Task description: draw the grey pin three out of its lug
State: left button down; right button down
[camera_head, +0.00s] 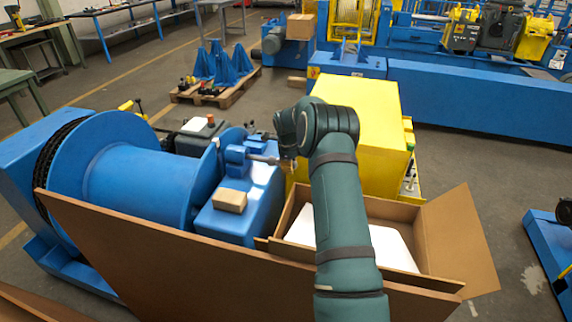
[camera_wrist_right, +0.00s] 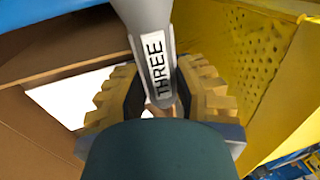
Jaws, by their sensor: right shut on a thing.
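The grey pin three (camera_wrist_right: 138,22) runs between the fingers of my right gripper (camera_wrist_right: 158,95) in the right wrist view, with its white "THREE" label facing the camera. My right gripper (camera_head: 288,165) is shut on it. In the head view, the pin (camera_head: 262,158) spans from the gripper leftward to a blue lug (camera_head: 236,160) on the blue machine. Its left end meets the lug; how deep it sits inside is hidden. My left gripper is not in view.
A blue drum (camera_head: 135,178) with a black chain stands left. A small cardboard box (camera_head: 229,201) lies on the blue housing (camera_head: 228,225). An open carton (camera_head: 455,240) lies below my right arm. A yellow cabinet (camera_head: 365,140) stands close behind the gripper.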

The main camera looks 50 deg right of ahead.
jog(key=s+d+b, duration=0.1)
jog(key=s+d, duration=0.3)
jog(key=s, duration=0.5)
jog(key=shift+d, duration=0.35)
dwell(1.1)
jog(key=shift+w+r, duration=0.1)
